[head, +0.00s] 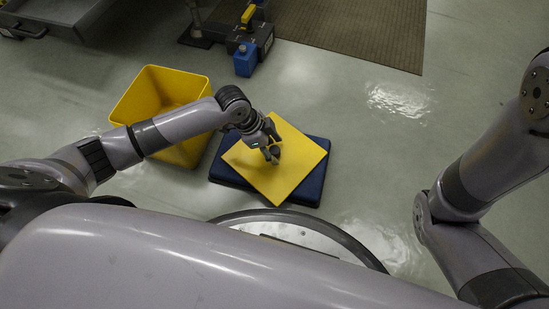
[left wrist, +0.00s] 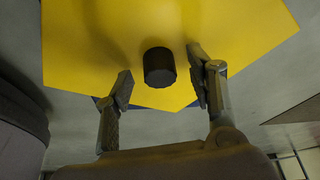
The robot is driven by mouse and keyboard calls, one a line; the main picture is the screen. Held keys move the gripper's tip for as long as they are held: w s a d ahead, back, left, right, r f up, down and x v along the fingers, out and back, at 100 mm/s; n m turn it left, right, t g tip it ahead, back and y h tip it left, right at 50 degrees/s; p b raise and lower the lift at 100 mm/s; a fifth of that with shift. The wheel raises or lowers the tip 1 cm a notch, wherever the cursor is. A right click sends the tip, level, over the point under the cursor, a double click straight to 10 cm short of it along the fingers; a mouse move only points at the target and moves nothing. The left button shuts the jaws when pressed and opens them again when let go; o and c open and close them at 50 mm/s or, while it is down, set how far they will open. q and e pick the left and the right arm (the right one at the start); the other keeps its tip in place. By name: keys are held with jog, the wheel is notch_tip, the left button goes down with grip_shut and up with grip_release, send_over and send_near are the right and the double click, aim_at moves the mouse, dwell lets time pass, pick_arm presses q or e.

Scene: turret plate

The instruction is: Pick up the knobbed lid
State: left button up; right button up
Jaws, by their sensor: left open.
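The knobbed lid (head: 301,155) is a flat yellow square plate lying at an angle on a dark blue slab. It also fills the upper part of the left wrist view (left wrist: 90,50). Its black round knob (left wrist: 160,68) stands up from the plate and shows between and just beyond my fingertips. My left gripper (head: 269,153) is over the middle of the lid and hides part of it in the head view. In the left wrist view my left gripper (left wrist: 162,84) is open, with one finger either side of the knob's line. My right gripper is out of view.
The dark blue slab (head: 319,183) lies on the grey floor under the lid. A yellow open bin (head: 133,102) stands just left of it. A blue box-shaped item (head: 245,62) and a brown mat (head: 345,35) are behind. The floor to the right is clear.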

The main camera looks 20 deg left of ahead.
pick_arm(q)
grip_shut()
dwell(0.8)
